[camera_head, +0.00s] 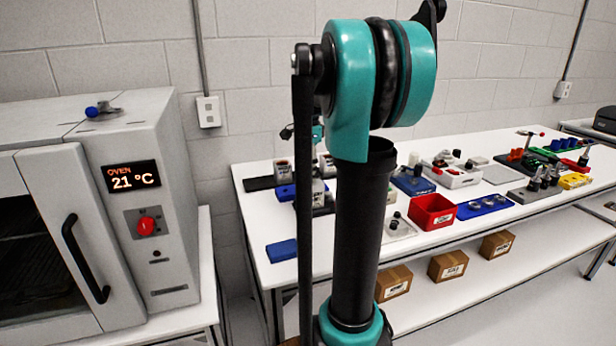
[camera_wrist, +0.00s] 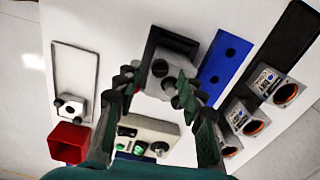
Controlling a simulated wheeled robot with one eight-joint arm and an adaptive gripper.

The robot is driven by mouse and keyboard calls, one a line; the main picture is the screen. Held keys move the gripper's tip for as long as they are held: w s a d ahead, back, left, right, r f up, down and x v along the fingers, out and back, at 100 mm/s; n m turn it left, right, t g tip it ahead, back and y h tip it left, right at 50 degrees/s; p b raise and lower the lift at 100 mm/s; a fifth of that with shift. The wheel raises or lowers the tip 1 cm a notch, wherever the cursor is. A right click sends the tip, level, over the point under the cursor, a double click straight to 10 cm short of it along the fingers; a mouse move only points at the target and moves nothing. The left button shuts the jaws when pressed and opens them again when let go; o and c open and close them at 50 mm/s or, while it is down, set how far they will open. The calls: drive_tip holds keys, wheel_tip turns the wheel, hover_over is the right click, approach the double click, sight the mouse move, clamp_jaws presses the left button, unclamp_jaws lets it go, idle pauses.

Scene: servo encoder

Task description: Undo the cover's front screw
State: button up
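In the wrist view, a pale grey unit (camera_wrist: 157,88) sits in a dark upright frame (camera_wrist: 150,45) between my fingers. Dark round knobs or screw heads (camera_wrist: 160,68) show on it; I cannot tell which one is the cover's front screw. My gripper (camera_wrist: 155,84) is open, with one finger to each side of the unit, and nothing is visibly held. I cannot tell whether the fingers touch it.
In the wrist view, a blue plate with holes (camera_wrist: 226,62) and grey labelled blocks (camera_wrist: 284,92) stand right. A beige box with green buttons (camera_wrist: 148,128) is below, a red bin (camera_wrist: 66,140) lower left. In the head view, an oven (camera_head: 150,200) stands left of the white bench (camera_head: 262,225).

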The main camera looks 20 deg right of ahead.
drive_tip(key=shift+f, duration=0.8)
drive_tip(key=shift+c, duration=0.2)
clamp_jaws()
drive_tip(key=n, duration=0.4)
drive_tip(key=shift+n, duration=2.1)
